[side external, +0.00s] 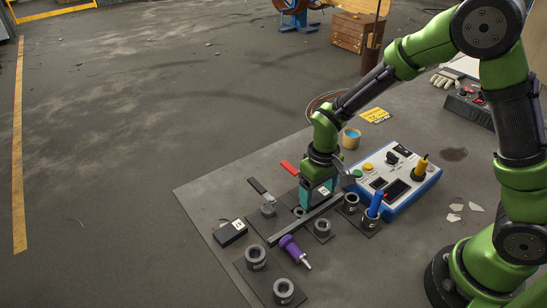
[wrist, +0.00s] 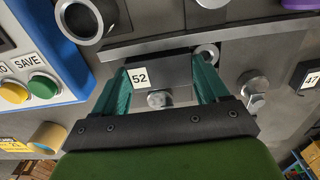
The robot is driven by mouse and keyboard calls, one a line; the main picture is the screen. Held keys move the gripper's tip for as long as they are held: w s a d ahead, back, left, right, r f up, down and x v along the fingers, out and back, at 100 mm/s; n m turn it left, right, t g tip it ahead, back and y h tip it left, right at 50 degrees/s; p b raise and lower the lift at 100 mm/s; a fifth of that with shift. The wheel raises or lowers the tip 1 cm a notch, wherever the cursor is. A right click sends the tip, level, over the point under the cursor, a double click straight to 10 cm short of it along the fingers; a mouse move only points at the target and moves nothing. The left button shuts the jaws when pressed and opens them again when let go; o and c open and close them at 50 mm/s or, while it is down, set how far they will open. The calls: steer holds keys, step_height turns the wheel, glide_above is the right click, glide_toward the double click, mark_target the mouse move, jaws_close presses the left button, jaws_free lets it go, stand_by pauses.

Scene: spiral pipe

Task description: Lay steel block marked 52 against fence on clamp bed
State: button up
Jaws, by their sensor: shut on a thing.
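The dark steel block marked 52 (wrist: 172,70) is between the two teal fingers of my gripper (wrist: 163,88) in the wrist view; its white label faces the camera. In the side view my gripper (side external: 319,196) points down over the clamp bed (side external: 255,222), and the block's white label (side external: 323,191) shows between the fingers. The fence (wrist: 225,33), a long straight steel bar, runs just beyond the block in the wrist view, and also shows in the side view (side external: 290,229). Whether block and fence touch, or the block rests on the bed, I cannot tell.
A block marked 47 (side external: 230,232) lies left of the bed. Toggle clamps with a black handle (side external: 257,186) and a red handle (side external: 289,168) stand behind the fence. Several ring holders, a purple tool (side external: 292,247) and a blue control box (side external: 395,178) are close by.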

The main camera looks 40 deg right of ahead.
mark_target(318, 195)
steer(key=shift+f, duration=0.1)
steer(key=o, duration=1.4)
step_height(318, 195, up, 12)
steer(key=s+d+r+m+t, duration=0.1)
steer(key=s+r+t, duration=0.1)
steer(key=s+r, duration=0.1)
steer(key=s+d+r+m+t+y, duration=0.1)
steer(key=s+d+r+t, duration=0.1)
steer(key=s+r, duration=0.2)
steer(key=s+d+r+m+t+y, duration=0.1)
steer(key=s+r+m+t, duration=0.1)
steer(key=s+r+t, duration=0.1)
steer(key=shift+s+d+r, duration=0.1)
steer(key=shift+s+r, duration=0.25)
steer(key=shift+s, duration=0.35)
steer(key=shift+s+d+r, duration=0.1)
steer(key=shift+s+r, duration=0.25)
steer(key=shift+s, duration=0.35)
